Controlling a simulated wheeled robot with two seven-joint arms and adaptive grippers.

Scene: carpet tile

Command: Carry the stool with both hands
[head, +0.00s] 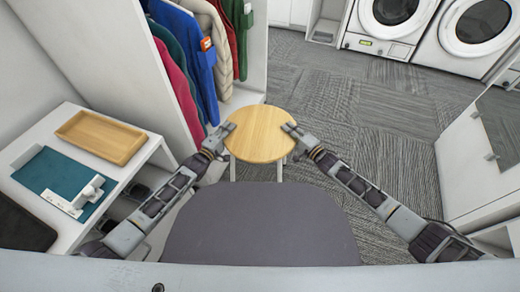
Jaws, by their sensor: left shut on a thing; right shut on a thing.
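The stool (257,135) has a round, light wooden seat and pale legs, and is in the middle of the head view. It looks upright. My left gripper (226,131) is shut on the left edge of the seat. My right gripper (291,129) is shut on the right edge of the seat. The lower ends of the legs are hidden behind the front edge of my own dark base, so I cannot tell whether they touch the floor.
An open wardrobe with hanging clothes (198,62) stands close on the left. A white table (143,152) with a wooden tray (101,137) is at the left. Washing machines (388,22) stand at the back right. White cabinets (470,170) line the right. Grey carpet (340,105) is clear beyond the stool.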

